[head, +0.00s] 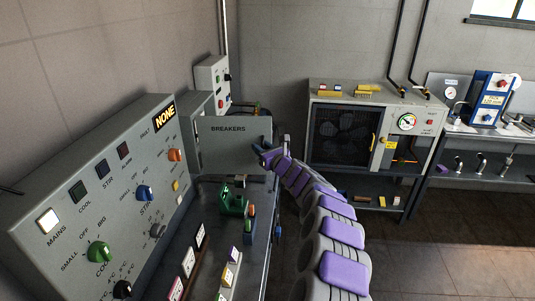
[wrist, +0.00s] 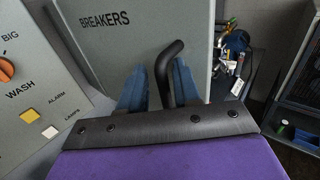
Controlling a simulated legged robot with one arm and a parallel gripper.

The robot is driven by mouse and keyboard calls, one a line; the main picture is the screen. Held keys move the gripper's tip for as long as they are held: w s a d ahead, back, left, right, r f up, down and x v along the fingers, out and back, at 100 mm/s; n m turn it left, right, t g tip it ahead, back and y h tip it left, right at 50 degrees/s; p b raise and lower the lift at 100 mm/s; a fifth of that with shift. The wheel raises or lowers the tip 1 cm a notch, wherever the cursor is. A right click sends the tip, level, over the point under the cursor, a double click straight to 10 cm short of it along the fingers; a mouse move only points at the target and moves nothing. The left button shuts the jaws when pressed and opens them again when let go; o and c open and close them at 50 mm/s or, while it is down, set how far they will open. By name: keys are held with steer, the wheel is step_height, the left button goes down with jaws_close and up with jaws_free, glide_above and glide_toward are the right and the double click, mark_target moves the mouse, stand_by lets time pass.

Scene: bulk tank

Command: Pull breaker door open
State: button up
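The breaker door (head: 232,151) is a grey panel marked BREAKERS, beyond the sloped control panel in the head view. It fills the upper middle of the wrist view (wrist: 110,52). Its black bent handle (wrist: 167,62) stands out near its right side. My gripper (head: 263,152) is at the door's right side. In the wrist view, its blue fingers (wrist: 160,85) lie on either side of the handle, close around it. They look shut on it, though the contact is partly hidden.
The sloped control panel (head: 110,190) with knobs and lamps is on the left. A bench (head: 205,270) below holds a green device (head: 232,202) and small coloured blocks. A grey cabinet (head: 345,140) with a gauge stands at the back right. Floor at the lower right is clear.

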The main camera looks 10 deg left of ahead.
steer(key=shift+s+d, duration=0.35)
steer(key=shift+d, duration=0.1)
steer(key=p+v, duration=0.1)
steer(key=v, duration=1.5)
steer(key=shift+a, duration=0.1)
